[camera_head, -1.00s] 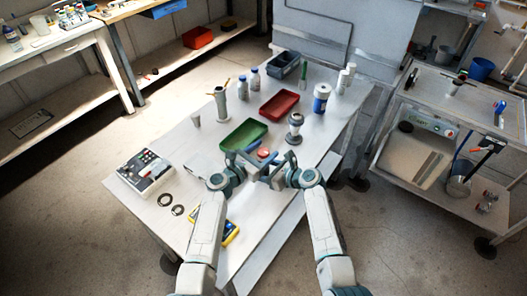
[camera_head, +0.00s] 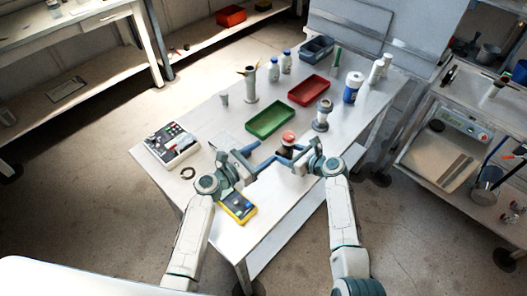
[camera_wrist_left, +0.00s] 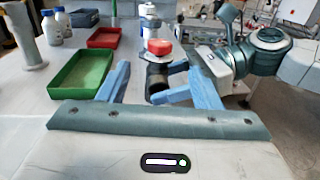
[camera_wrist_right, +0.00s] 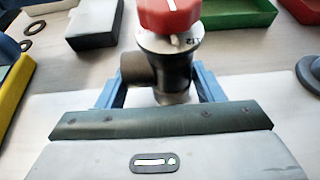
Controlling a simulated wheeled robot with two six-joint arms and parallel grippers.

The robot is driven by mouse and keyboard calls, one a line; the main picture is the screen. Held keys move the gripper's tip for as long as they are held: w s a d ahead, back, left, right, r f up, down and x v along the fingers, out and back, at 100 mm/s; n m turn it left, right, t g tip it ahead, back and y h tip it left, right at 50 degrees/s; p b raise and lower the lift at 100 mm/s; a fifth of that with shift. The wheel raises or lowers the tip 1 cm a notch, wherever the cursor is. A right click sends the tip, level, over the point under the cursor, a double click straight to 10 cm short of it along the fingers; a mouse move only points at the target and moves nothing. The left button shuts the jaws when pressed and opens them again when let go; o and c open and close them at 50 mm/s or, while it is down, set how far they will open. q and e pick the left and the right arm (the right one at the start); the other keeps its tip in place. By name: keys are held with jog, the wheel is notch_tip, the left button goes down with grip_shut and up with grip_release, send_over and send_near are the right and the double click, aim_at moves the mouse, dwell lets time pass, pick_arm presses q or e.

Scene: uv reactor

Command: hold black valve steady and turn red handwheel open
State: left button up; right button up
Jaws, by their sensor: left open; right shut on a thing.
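The valve has a red handwheel (camera_head: 289,136) above a pale marked collar (camera_wrist_right: 182,45) and a dark body (camera_wrist_right: 172,70). A side port (camera_wrist_right: 137,68) points left in the right wrist view. It stands upright near the table's front edge. My right gripper (camera_wrist_right: 160,85) is shut on the dark body, below the handwheel. My left gripper (camera_head: 264,154) is open and empty, just left of the valve in the head view. In the left wrist view the red handwheel (camera_wrist_left: 159,46) shows ahead between its blue fingers.
A green tray (camera_head: 270,119) and a red tray (camera_head: 309,90) lie behind the valve. A grey-topped fitting (camera_head: 322,115) stands to the right. A yellow meter (camera_head: 238,207) and a control box (camera_head: 171,146) lie to the left. Bottles stand farther back.

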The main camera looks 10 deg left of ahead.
aim_at(284, 140)
pick_arm(q)
jog(key=w+a+m+g+h, duration=0.2)
jog(key=w+m+g+h, duration=0.2)
jog(key=g, duration=0.2)
jog(key=x, duration=1.1)
jog(key=shift+w+d+f, duration=0.1)
jog(key=shift+w+d, duration=0.1)
jog(key=shift+d, duration=0.05)
jog(key=c, duration=1)
jog(key=n+t+y, duration=0.2)
jog(key=t, duration=0.2)
jog(key=shift+s+n, duration=0.1)
jog(key=shift+n, duration=0.2)
jog(key=shift+n+t+y, duration=0.9)
jog(key=shift+t+y, duration=0.3)
